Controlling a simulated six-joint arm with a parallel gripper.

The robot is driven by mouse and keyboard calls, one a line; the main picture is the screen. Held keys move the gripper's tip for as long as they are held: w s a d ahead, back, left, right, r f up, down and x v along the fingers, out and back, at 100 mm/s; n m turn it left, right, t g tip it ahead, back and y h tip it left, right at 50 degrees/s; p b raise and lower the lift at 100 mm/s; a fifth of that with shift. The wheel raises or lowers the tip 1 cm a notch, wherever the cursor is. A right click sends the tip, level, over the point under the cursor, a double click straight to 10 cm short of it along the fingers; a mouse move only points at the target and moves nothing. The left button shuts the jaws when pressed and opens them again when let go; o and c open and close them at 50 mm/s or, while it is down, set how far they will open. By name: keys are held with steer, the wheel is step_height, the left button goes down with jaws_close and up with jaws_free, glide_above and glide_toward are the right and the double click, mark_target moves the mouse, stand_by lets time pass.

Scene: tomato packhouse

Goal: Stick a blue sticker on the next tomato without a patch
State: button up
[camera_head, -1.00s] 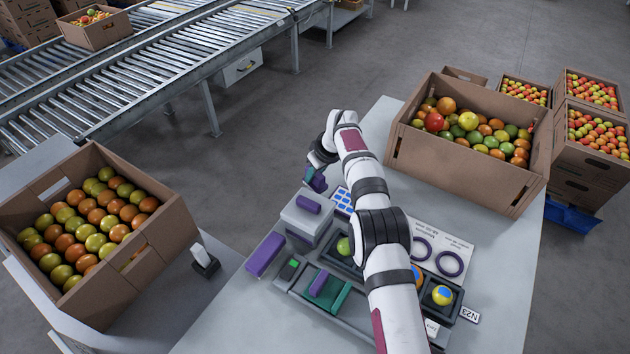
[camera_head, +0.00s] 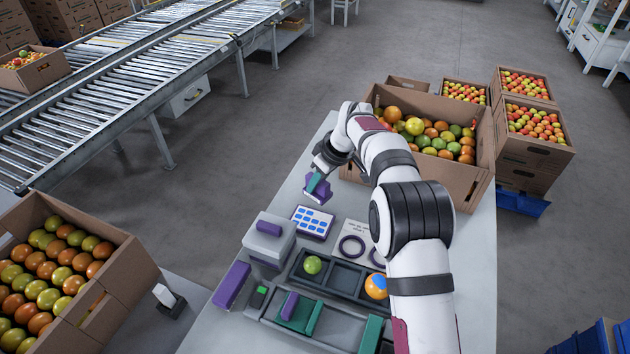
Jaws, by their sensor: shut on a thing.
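A tray (camera_head: 342,280) on the table holds a green tomato (camera_head: 312,264) without a visible patch in its left compartment. An orange tomato (camera_head: 376,286) with a blue patch sits farther right, partly hidden by my arm. A sheet of blue stickers (camera_head: 312,221) lies behind the tray. My gripper (camera_head: 318,180) is shut on a small purple tool (camera_head: 319,192), held just behind the sticker sheet in the picture. I cannot make out whether a sticker is on the tool.
A grey box with a purple handle (camera_head: 270,240) stands left of the sheet. A purple block (camera_head: 231,285) and a teal holder (camera_head: 302,312) are nearer. A large carton of tomatoes (camera_head: 440,180) stands at the back right. My arm covers the tray's right end.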

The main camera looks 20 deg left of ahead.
jaws_close()
steer(key=m, duration=0.1)
steer(key=f+m+t, duration=0.1)
steer(key=m, duration=0.1)
steer(key=m+h, duration=0.1)
steer(key=shift+s+a+f, duration=0.2)
steer(key=shift+s+f, duration=0.05)
steer(key=shift+f, duration=0.1)
steer(key=m, duration=0.1)
steer(key=m+t, duration=0.1)
steer(key=m, duration=0.1)
steer(key=a+m+h, duration=0.1)
steer(key=shift+s+f, duration=0.15)
steer(key=shift+f, duration=0.25)
steer(key=shift+f+m+t, duration=0.25)
steer(key=shift+m+t, duration=0.05)
steer(key=shift+m, duration=0.1)
steer(key=shift+f, duration=2.8)
steer(key=shift+f+h, duration=0.3)
steer(key=shift+f, duration=0.35)
steer(key=shift+r, duration=3.6)
